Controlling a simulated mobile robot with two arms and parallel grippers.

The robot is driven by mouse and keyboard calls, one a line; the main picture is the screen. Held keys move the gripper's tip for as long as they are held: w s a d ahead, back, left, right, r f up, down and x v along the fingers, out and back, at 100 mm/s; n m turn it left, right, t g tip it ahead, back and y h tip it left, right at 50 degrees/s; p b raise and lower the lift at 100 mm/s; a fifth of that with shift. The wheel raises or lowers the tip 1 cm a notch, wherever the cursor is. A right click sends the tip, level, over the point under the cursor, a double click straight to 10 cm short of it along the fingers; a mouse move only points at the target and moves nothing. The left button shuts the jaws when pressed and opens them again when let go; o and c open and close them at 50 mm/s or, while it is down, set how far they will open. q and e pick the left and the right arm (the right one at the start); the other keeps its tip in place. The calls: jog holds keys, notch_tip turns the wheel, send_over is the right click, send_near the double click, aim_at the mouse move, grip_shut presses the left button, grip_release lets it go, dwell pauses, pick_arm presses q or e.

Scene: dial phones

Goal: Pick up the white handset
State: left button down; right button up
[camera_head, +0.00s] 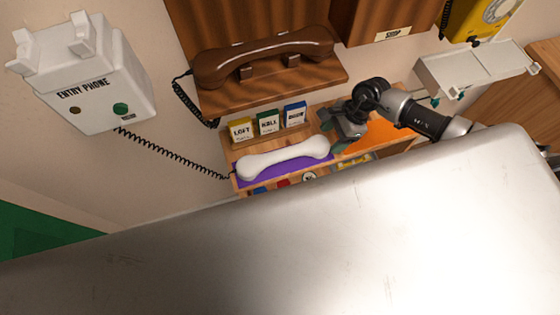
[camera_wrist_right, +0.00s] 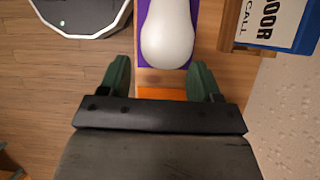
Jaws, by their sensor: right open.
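The white handset (camera_head: 283,159) lies on a purple pad (camera_head: 240,182) on a wooden shelf. A black coiled cord (camera_head: 170,155) runs towards it from the white ENTRY PHONE box (camera_head: 88,85), whose cradle is empty. My right gripper (camera_head: 333,131) is at the right end of the handset, over the orange part of the shelf. In the wrist view the handset's rounded end (camera_wrist_right: 167,42) points at the gap between the green fingers (camera_wrist_right: 161,76). The fingers are apart with nothing gripped. My left gripper is not in view.
Cards LOFT (camera_head: 241,130), HALL (camera_head: 268,122) and DOOR (camera_head: 294,115) stand just behind the handset. A brown handset (camera_head: 262,52) rests on a wooden phone above. A white cradle unit (camera_head: 475,75) and a yellow dial phone (camera_head: 485,18) are at the right.

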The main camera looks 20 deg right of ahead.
aim_at(285, 152)
jog(key=shift+w+a+f+n+h, duration=0.1)
jog(key=shift+w+n+h, duration=0.1)
jog(key=shift+n+h, duration=0.1)
jog(key=shift+w+a, duration=0.1)
jog(key=shift+a, duration=0.05)
jog(key=a+p, duration=0.1)
jog(key=a, duration=0.2)
jog(key=a+p, duration=0.1)
jog(key=a, duration=0.3)
jog(key=a+p, duration=0.2)
jog(key=a, duration=0.2)
jog(key=shift+s+r, duration=0.2)
jog(key=shift+r, duration=0.05)
jog(key=shift+a+r+p, duration=0.1)
jog(key=shift+a+p, duration=0.25)
jog(key=shift+a, duration=0.15)
jog(key=x, duration=0.4)
jog(key=shift+d, duration=0.15)
jog(key=shift+a+f, duration=0.2)
jog(key=shift+f, duration=0.4)
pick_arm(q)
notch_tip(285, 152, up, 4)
pick_arm(e)
jog(key=shift+c, duration=0.5)
